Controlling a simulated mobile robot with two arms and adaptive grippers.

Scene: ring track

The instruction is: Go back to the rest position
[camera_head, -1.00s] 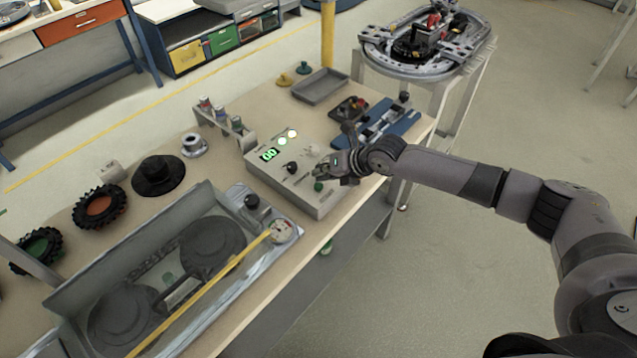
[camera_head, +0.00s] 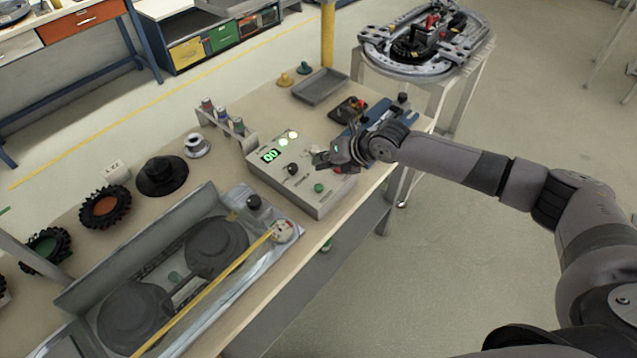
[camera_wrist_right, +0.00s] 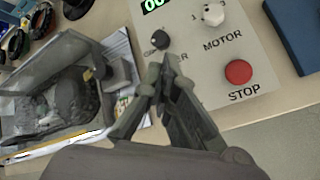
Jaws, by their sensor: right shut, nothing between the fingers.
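My right gripper (camera_head: 322,160) is shut and empty. In the head view it hangs over the right part of the grey control box (camera_head: 262,165), whose display glows green. In the right wrist view my right gripper (camera_wrist_right: 166,68) points at the box face (camera_wrist_right: 212,70), near a black knob (camera_wrist_right: 160,40). A white motor knob (camera_wrist_right: 213,14) and a red stop button (camera_wrist_right: 239,72) show to its right. In the head view a green button (camera_head: 319,188) sits on the box, below the gripper. I cannot tell whether the fingers touch the box. My left gripper is out of view.
A clear-lidded case with two dark discs (camera_head: 215,247) and a yellow rod stands left of the box. Black wheels (camera_head: 105,207), a grey tray (camera_head: 320,86) and a blue plate (camera_head: 405,116) lie on the table. A ring track (camera_head: 425,62) stands behind.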

